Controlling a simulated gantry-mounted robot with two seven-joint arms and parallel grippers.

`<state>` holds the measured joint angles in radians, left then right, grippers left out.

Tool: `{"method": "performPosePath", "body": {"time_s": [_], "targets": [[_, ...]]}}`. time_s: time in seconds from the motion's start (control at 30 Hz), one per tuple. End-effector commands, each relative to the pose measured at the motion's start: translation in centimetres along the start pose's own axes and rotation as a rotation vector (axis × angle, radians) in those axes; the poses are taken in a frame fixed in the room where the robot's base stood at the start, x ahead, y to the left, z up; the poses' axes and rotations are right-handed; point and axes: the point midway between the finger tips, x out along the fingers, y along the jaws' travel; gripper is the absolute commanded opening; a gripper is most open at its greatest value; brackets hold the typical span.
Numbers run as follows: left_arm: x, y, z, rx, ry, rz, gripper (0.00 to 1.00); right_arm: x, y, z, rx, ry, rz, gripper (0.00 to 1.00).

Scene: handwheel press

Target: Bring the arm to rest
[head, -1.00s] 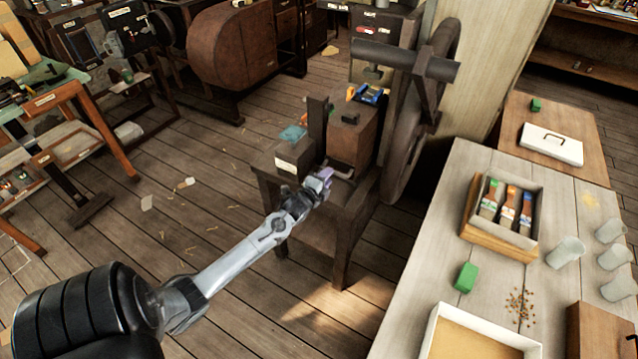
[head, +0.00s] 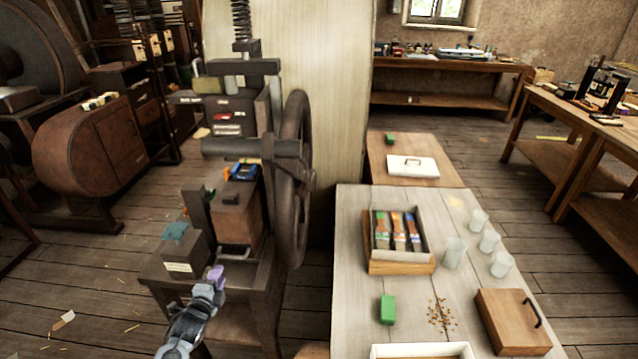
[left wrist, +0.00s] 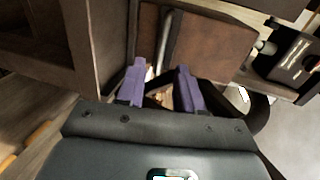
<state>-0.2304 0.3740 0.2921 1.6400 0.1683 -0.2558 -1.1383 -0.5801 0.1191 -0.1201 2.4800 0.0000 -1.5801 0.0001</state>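My left gripper (head: 215,276) is in front of the handwheel press, near the dark slot under its brown block (head: 237,212). In the left wrist view its two purple fingers (left wrist: 160,88) stand apart, with nothing clearly held between them. The press's handwheel (head: 297,180) is upright at the right of the press. A dark box with a white label (head: 180,264) sits on the press stand (head: 262,300), just left of the gripper. My right gripper is in neither view.
A pale table (head: 350,230) stands right of the press. It carries a wooden tray (head: 400,266) of brushes, a green block (head: 387,310), clear cups (head: 455,252) and a wooden box (head: 512,322). A pale post (head: 340,120) rises behind the wheel. Floor is open at the left.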

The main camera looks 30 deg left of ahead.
Motion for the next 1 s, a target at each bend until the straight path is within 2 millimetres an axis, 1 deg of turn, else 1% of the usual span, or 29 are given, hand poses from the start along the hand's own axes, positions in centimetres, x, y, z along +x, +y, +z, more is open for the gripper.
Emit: {"method": "performPosePath", "body": {"time_s": [0.07,0.1,0.17,0.2,0.27,0.3,0.37,0.4,0.47,0.5,0.57,0.6,0.63,0.7,0.8,0.83,0.87,0.93,1.0], "targets": [[-0.5,1.3,0.2,0.004,-0.002,0.021,0.36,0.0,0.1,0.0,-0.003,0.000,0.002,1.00],[-1.0,2.3,0.2,0.005,0.000,0.037,0.36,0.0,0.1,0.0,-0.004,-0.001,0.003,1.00],[-2.0,4.0,-0.6,0.005,0.013,0.064,0.36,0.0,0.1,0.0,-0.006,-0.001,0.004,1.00],[-3.0,5.1,-1.7,0.002,0.034,0.080,0.36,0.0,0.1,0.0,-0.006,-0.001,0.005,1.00],[-4.9,6.2,-4.3,-0.008,0.079,0.102,0.36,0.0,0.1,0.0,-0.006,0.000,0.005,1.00],[-6.4,7.0,-6.2,-0.020,0.108,0.130,0.36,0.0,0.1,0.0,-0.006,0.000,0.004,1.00],[-9.0,8.1,-9.3,-0.062,0.148,0.196,0.36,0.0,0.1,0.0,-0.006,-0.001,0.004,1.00],[-11.0,8.7,-11.4,-0.108,0.169,0.254,0.36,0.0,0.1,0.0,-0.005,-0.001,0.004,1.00],[-14.3,9.4,-14.6,-0.195,0.193,0.355,0.36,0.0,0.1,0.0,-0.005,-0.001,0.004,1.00],[-16.6,9.8,-16.5,-0.262,0.198,0.432,0.36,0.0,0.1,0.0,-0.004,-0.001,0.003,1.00],[-20.3,9.8,-19.1,-0.369,0.191,0.553,0.36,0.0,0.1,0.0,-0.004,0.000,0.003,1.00],[-22.6,9.6,-20.4,-0.440,0.174,0.632,0.36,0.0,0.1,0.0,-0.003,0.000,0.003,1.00],[-24.2,9.4,-21.2,-0.486,0.158,0.687,0.36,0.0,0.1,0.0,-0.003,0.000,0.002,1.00],[-27.4,8.7,-22.5,-0.585,0.106,0.797,0.36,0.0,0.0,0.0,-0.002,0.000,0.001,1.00],[-30.8,7.6,-23.3,-0.695,0.012,0.916,0.36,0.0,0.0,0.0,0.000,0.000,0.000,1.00],[-31.7,7.3,-23.4,-0.724,-0.021,0.946,0.36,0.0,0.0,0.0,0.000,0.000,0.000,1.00],[-32.5,7.0,-23.3,-0.750,-0.057,0.973,0.36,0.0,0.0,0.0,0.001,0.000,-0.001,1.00],[-34.0,6.8,-22.6,-0.806,-0.161,1.026,0.36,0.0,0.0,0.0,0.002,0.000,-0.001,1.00],[-35.2,7.7,-21.5,-0.859,-0.302,1.077,0.36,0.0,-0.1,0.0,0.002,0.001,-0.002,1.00]]}}
